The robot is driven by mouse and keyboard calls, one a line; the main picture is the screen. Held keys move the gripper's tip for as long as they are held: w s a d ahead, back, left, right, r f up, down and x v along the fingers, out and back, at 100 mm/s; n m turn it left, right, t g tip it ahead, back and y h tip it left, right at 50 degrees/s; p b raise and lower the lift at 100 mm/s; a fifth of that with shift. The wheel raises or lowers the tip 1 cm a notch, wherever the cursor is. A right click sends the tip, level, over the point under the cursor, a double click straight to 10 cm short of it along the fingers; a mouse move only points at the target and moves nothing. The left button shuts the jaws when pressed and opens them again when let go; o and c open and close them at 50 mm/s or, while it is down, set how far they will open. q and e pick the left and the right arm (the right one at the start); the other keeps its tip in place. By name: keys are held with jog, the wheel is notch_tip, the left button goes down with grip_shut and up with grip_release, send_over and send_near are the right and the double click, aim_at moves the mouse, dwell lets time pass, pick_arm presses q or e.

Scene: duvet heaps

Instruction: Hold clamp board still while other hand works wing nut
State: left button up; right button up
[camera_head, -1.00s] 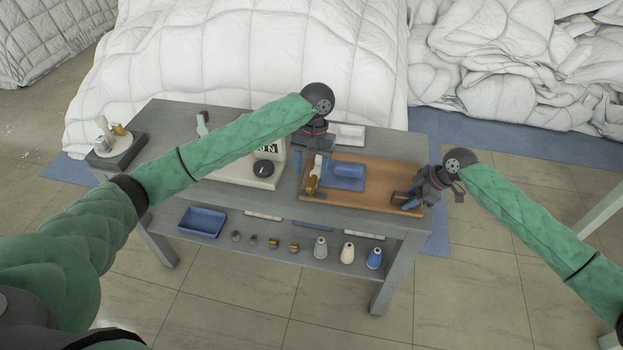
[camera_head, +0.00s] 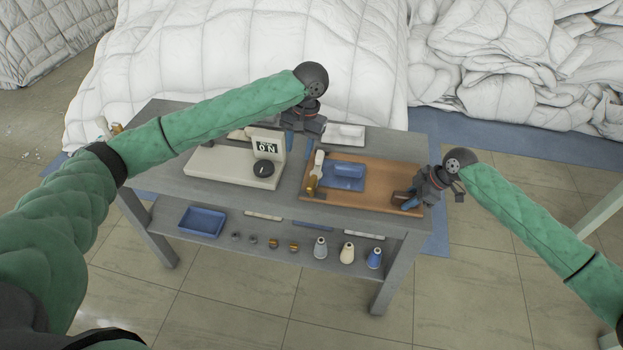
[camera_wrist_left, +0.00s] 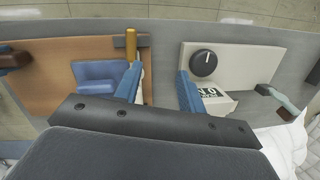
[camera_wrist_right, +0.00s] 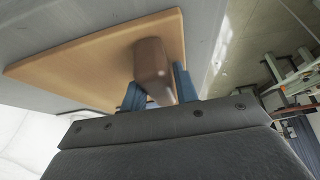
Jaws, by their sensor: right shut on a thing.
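The clamp board (camera_head: 378,200) is an orange-brown board lying flat at the table's right end. It bears a blue block (camera_head: 349,172) and, at its left edge, a brass-coloured piece (camera_head: 311,185) with a pale lever beside it; I cannot make out which part is the wing nut. The brass piece also shows in the left wrist view (camera_wrist_left: 131,45). My right gripper (camera_wrist_right: 158,90) is shut on the brown block (camera_wrist_right: 152,68) at the board's right end.
A cream device with a dial and an "ON" sign (camera_head: 236,168) stands left of the board. A white tray (camera_head: 346,133) lies at the table's back edge. The lower shelf holds a blue bin (camera_head: 202,221) and several spools. White duvets (camera_head: 230,50) heap up behind the table.

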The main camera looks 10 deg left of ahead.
aim_at(311, 181)
pick_arm(q)
jog(key=d+f+m, duration=0.1)
jog(key=m, duration=0.7)
jog(key=s+d+m, duration=0.1)
jog(key=m, duration=0.8)
jog(key=s+d+f+m+t+h, duration=0.1)
jog(key=m, duration=0.8)
jog(key=shift+s+f, duration=0.1)
jog(key=shift+f, duration=0.25)
jog(key=m, duration=0.4)
jog(key=shift+d, duration=0.25)
jog(key=m, duration=0.4)
jog(key=shift+d+m, duration=0.1)
jog(key=shift+m, duration=0.2)
jog(key=shift+f, duration=0.2)
jog(key=shift+w+f, duration=0.2)
jog(key=shift+f, duration=4.4)
